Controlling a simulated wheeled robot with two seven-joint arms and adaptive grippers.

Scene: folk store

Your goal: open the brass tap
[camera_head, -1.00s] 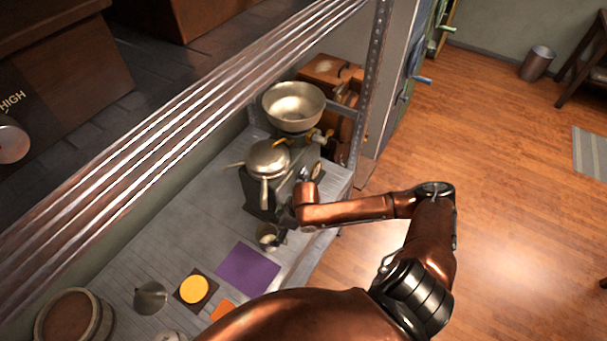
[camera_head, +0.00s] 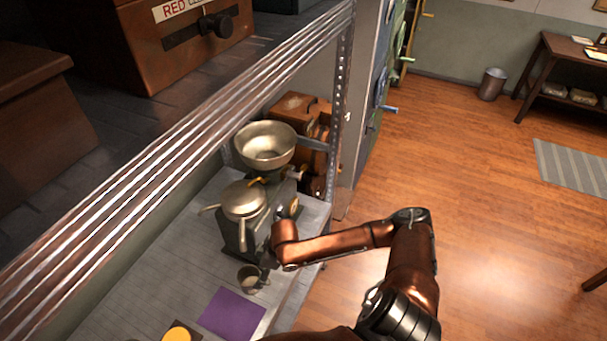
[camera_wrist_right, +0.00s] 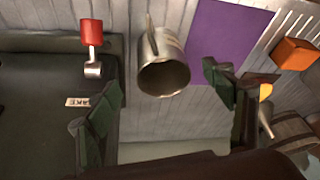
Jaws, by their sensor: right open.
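A small brass-coloured piece (camera_head: 257,181), which may be the brass tap, shows below the wide metal bowl (camera_head: 265,146) in the head view. I cannot tell whether it is open. My right gripper (camera_wrist_right: 165,112) is open and empty in the right wrist view, its dark green fingers spread wide. In the head view my wrist hides its fingers, in front of the dark machine with a domed metal lid (camera_head: 243,199). A metal mug (camera_wrist_right: 165,75) lies beyond the fingers in the wrist view and stands on the counter (camera_head: 185,265) in the head view (camera_head: 250,279). My left gripper is out of view.
A red-handled lever (camera_wrist_right: 92,48) is on the dark machine. A purple mat (camera_head: 232,313) lies near the mug. A ribbed shelf edge (camera_head: 170,150) crosses above the counter, and a metal post (camera_head: 342,110) stands to the right. The wooden floor (camera_head: 480,190) at right is clear.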

